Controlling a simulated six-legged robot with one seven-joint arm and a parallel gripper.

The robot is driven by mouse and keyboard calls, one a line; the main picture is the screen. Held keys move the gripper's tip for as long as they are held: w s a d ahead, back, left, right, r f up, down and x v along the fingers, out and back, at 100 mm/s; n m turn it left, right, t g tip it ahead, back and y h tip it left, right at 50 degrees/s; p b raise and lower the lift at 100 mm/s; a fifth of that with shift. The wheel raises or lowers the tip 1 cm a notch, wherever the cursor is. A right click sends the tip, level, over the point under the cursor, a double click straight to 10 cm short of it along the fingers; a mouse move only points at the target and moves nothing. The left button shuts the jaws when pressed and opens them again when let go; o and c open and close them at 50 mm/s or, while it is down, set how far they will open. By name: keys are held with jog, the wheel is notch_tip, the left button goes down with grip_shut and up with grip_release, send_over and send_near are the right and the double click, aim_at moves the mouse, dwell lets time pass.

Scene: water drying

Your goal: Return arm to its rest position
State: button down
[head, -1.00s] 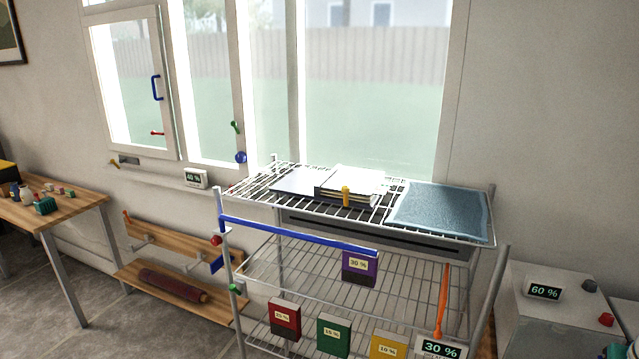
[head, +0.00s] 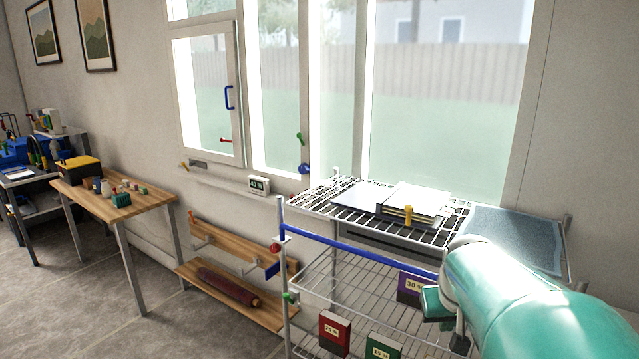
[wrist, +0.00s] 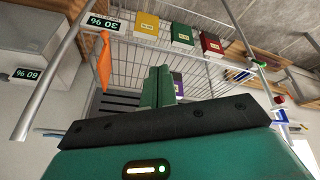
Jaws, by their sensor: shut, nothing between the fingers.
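My teal arm reaches in from the lower right of the head view, in front of the wire rack (head: 352,232). My gripper (wrist: 162,73) shows in the wrist view with its teal fingers together and nothing between them. In the head view my gripper's end (head: 434,304) is partly cut off by my own arm. It appears in front of the rack's right part, near the purple 30 % box (head: 413,287). I cannot tell whether it touches the rack. The wrist picture looks upside down.
An open book (head: 415,203) and a blue-grey pad (head: 515,238) lie on the rack's top shelf. Red (head: 334,333) and green (head: 384,347) boxes sit lower. Floor (head: 90,300) is clear at lower left.

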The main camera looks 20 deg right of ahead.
jog(key=s+a+n+t+y, duration=0.1)
jog(key=s+a, duration=0.3)
jog(key=a, duration=0.8)
jog(key=s+a+r+n+y, duration=0.1)
jog(key=s+a+n, duration=0.2)
jog(key=a, duration=0.9)
jog(key=shift+s+t+y, duration=0.4)
jog(key=shift+s, duration=0.05)
jog(key=shift+d, duration=0.25)
